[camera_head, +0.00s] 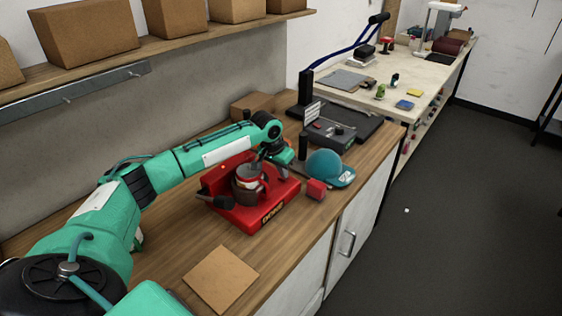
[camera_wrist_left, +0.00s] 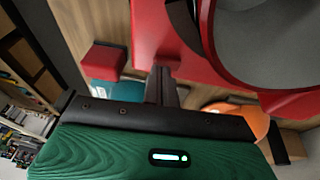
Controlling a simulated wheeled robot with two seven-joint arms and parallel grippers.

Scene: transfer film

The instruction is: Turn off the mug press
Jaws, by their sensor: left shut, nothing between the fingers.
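The red mug press (camera_head: 262,212) stands on the wooden counter, with a black handle (camera_head: 215,201) at its left. A mug (camera_head: 247,172) sits upright in the press's dark wrap. My left gripper (camera_head: 258,164) reaches over the press from behind, close to the mug's rim. Its fingers are shut and empty. In the left wrist view, the shut fingertips (camera_wrist_left: 162,82) are beside the red press body (camera_wrist_left: 153,32), and the mug's round opening (camera_wrist_left: 265,45) fills the upper right. I cannot make out the press's switch, and cannot tell whether the fingers touch the press. My right gripper is not in view.
A small red box (camera_head: 316,190) and a teal cap (camera_head: 328,167) lie right of the press. An orange cap (camera_wrist_left: 240,116) shows in the wrist view. A black flat machine (camera_head: 332,132) stands behind. A brown sheet (camera_head: 221,278) lies in front, with bare counter around it.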

